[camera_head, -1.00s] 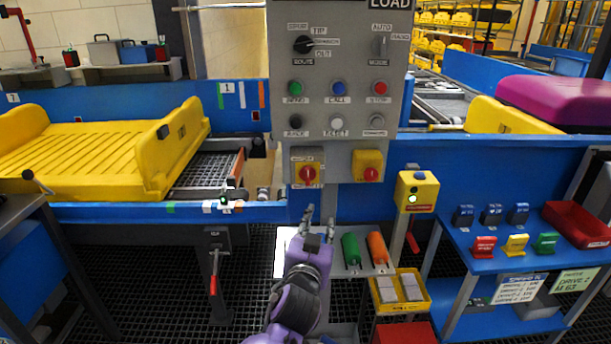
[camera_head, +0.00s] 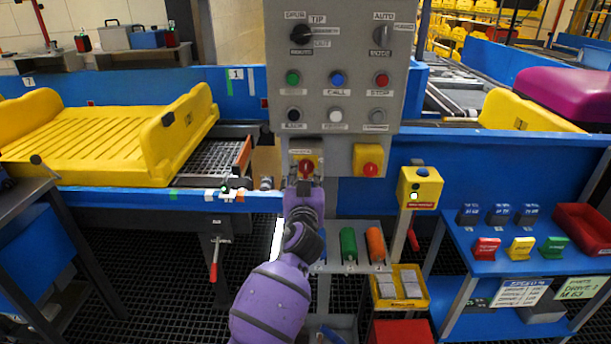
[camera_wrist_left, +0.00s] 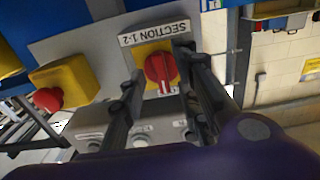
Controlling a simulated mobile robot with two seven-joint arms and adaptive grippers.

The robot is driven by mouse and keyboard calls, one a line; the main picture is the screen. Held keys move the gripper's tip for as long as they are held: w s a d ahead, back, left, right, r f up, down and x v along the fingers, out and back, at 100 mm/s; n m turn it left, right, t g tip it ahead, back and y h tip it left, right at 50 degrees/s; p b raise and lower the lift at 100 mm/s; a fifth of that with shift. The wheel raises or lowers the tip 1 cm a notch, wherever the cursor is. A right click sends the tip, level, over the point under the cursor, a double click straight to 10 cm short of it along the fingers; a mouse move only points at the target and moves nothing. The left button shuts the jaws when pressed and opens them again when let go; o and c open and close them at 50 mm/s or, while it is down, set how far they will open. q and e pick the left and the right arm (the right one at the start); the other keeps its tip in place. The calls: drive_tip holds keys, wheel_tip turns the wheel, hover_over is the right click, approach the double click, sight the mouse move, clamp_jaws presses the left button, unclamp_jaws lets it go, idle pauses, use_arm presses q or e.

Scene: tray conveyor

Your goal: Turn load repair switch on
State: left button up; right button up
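A red rotary switch (camera_head: 306,165) on a yellow plate sits at the lower left of the grey LOAD control panel (camera_head: 350,60). My left gripper (camera_head: 304,181) is raised in front of it and partly covers it. In the left wrist view, the red knob (camera_wrist_left: 161,68) shows a white mark and sits below a label reading SECTION 1-2. The left gripper (camera_wrist_left: 163,88) is open there, with one finger to each side of the knob; I cannot tell whether they touch it. No repair label is readable. My right gripper is out of view.
A second red knob (camera_head: 370,169) on a yellow box is just right. It also shows in the wrist view (camera_wrist_left: 48,99). A yellow button box (camera_head: 420,188) and green and orange cylinders (camera_head: 348,243) are at lower right.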

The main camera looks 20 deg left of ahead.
use_arm(q)
drive_tip(key=shift+w+a, duration=0.2)
drive_tip(key=shift+w, duration=0.2)
drive_tip(key=shift+c, duration=0.5)
clamp_jaws()
